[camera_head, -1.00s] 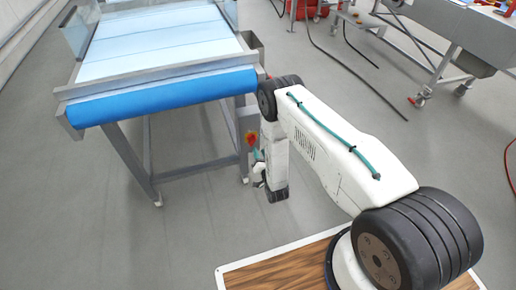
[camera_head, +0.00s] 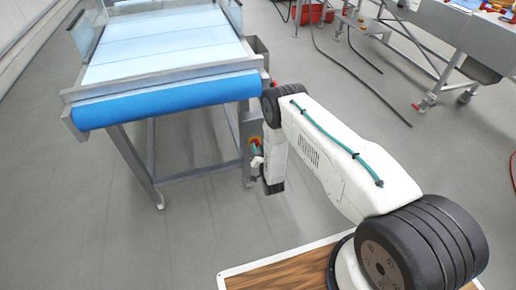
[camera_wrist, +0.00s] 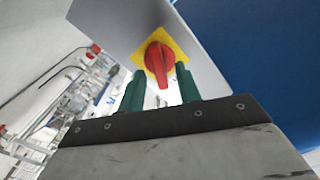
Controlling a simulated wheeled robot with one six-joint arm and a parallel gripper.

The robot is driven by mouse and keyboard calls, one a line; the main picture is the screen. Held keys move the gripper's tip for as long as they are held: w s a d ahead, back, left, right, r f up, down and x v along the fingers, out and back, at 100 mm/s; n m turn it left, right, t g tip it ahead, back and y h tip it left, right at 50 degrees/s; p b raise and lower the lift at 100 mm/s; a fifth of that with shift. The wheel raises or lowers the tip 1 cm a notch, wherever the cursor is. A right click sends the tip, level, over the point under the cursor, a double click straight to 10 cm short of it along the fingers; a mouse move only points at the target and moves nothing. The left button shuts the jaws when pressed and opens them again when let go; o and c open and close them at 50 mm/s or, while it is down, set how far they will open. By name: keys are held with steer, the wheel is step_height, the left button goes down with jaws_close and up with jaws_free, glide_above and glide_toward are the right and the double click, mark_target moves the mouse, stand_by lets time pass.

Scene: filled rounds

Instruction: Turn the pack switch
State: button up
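The pack switch is a red rotary knob (camera_wrist: 159,62) on a yellow square plate (camera_wrist: 178,46), mounted on a grey box (camera_wrist: 120,28). In the head view the switch (camera_head: 254,139) shows small, on the post at the conveyor's near right corner. My gripper (camera_wrist: 159,82) is open, its two teal fingers apart. In the wrist view the knob's lower end shows between the fingertips; I cannot tell whether they touch it. In the head view my gripper (camera_head: 257,148) is right at the switch, partly hidden by my wrist.
The conveyor (camera_head: 165,55) with a blue front roller (camera_head: 165,100) stands left of my arm. A steel bench (camera_head: 450,30) on castors stands at the right, with cables on the floor (camera_head: 350,120). The floor in front of the conveyor is clear.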

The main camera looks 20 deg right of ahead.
steer(key=shift+w, duration=0.55)
jaws_close()
steer(key=shift+m, duration=0.3)
steer(key=shift+d+f+m, duration=0.1)
steer(key=shift+m, duration=2.5)
jaws_free()
